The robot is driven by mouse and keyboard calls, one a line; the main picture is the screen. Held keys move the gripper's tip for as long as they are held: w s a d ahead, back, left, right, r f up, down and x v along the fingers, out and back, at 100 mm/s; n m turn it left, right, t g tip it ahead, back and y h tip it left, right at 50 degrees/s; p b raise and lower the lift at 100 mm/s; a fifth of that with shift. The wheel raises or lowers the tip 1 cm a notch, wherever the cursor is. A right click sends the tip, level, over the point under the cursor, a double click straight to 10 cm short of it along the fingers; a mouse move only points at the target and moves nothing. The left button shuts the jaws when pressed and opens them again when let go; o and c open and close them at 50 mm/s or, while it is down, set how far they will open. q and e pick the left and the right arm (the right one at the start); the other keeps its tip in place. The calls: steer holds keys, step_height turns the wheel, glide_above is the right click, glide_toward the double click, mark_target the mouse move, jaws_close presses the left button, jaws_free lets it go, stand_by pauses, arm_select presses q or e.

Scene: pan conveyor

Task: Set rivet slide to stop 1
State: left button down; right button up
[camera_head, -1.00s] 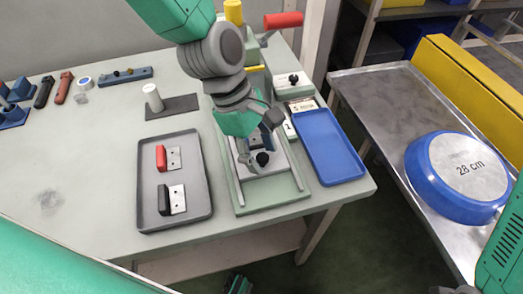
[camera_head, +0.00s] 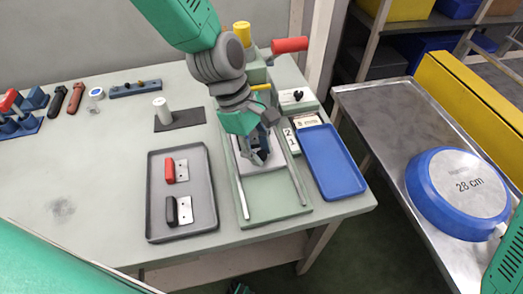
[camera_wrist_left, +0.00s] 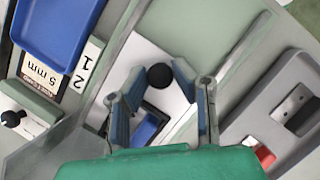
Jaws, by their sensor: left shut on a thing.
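The rivet slide is a pale plate (camera_head: 273,160) with a black knob (camera_wrist_left: 160,76). It sits between two metal rails on a green base (camera_head: 277,186). My left gripper (camera_head: 257,157) is down over the plate and shut on the slide's knob. In the left wrist view its blue-lined fingers (camera_wrist_left: 158,88) stand on either side of the knob. White stop labels 2 and 1 (camera_head: 291,141) stand beside the right rail, with 1 nearer the front. They also show in the left wrist view (camera_wrist_left: 88,68). My gripper hides part of the plate. My right gripper is out of view.
A grey tray (camera_head: 198,228) with a red-handled and a black-handled part lies left of the base. An empty blue tray (camera_head: 334,165) lies to its right. A blue 28 cm pan (camera_head: 462,190) lies on the metal conveyor. The base's front end is clear.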

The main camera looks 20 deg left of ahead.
arm_select(q)
steer(key=c, duration=1.3)
jaws_free()
steer(key=shift+c, duration=0.2)
steer(key=v, duration=1.1)
steer(key=shift+r, duration=0.4)
steer(key=shift+w, duration=0.15)
